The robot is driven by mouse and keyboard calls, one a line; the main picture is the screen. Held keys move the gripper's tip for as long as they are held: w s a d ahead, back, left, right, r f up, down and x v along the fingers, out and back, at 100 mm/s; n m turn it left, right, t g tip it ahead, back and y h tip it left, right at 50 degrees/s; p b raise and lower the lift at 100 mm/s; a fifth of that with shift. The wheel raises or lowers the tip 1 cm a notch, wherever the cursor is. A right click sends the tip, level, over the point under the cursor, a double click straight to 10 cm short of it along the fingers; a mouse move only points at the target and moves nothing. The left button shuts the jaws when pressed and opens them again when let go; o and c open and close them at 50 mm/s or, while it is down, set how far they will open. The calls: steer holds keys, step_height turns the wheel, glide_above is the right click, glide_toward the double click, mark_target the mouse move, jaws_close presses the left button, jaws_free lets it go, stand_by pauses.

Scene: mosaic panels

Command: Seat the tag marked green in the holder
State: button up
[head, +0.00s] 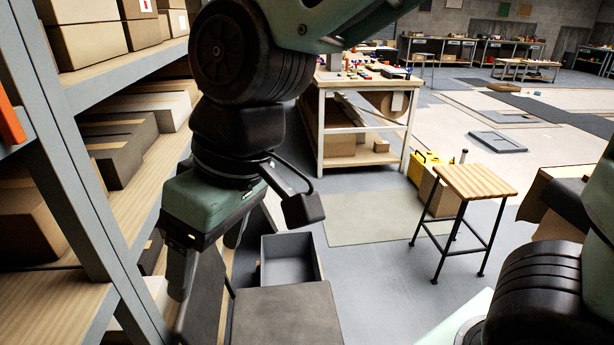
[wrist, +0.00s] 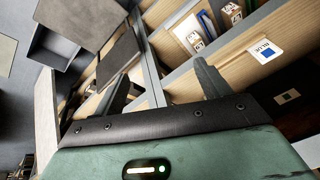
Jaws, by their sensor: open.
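My gripper (head: 207,268) is open and empty, beside the shelving on the left of the head view. In the wrist view its two fingers (wrist: 162,82) stand apart, with shelf boards and an upright behind them. A white tag marked BLUE with a blue square (wrist: 264,51) is at the upper right of the wrist view. No holder is clearly identifiable.
Wooden shelves with a grey upright (head: 75,170) and boxes stand close on the left. White cards (wrist: 194,41) lie in a shelf compartment. A stool (head: 475,182) stands right; floor between is clear.

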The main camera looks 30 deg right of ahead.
steer(key=s+d+f+g+h, duration=0.1)
steer(key=s+d+f+h, duration=0.2)
steer(key=s+d+f, duration=0.4)
steer(key=shift+d+f, duration=0.55)
steer(key=shift+f, duration=0.1)
steer(key=shift+f+b, duration=1.1)
steer(key=shift+b, duration=0.05)
